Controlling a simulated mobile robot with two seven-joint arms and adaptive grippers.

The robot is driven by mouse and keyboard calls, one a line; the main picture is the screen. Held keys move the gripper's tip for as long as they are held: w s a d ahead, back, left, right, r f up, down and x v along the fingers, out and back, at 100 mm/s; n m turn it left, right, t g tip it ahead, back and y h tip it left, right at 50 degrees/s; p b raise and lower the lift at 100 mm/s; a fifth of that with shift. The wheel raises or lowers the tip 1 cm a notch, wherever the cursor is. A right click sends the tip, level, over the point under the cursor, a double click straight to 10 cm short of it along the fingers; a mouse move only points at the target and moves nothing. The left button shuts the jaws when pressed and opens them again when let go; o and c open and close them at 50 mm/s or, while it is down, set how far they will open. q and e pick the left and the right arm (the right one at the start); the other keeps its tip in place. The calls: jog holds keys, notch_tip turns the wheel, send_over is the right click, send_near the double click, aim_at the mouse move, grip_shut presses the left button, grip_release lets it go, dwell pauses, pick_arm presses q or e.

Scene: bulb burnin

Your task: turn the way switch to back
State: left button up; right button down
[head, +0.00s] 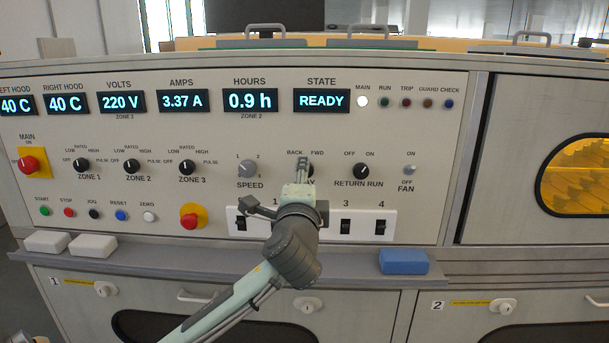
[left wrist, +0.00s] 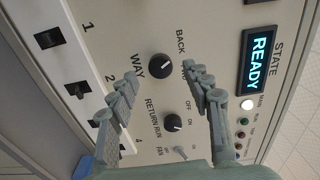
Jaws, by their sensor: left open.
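The way switch is a black round knob with a white mark, seen clearly in the left wrist view (left wrist: 160,67). Its mark points right and slightly up there; I cannot tell surely which label it meets. The BACK label shows beside it, and the FWD label is largely hidden behind a finger. In the head view my gripper covers most of the knob (head: 310,170). My left gripper (head: 302,168) is open in front of the panel. In the left wrist view its fingers (left wrist: 160,72) stand apart on either side of the knob; contact is not visible. My right gripper is not in view.
The speed knob (head: 247,169) is left of the way switch, and the return run knob (head: 361,171) is right. Rocker switches (head: 345,227) sit below, partly behind my arm. The state display (head: 321,101) reads READY. A blue block (head: 403,261) lies on the ledge.

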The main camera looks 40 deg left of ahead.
pick_arm(q)
jog(key=v, duration=0.8)
jog(key=shift+s+d, duration=0.15)
jog(key=shift+d, duration=0.05)
jog(key=shift+f, duration=0.1)
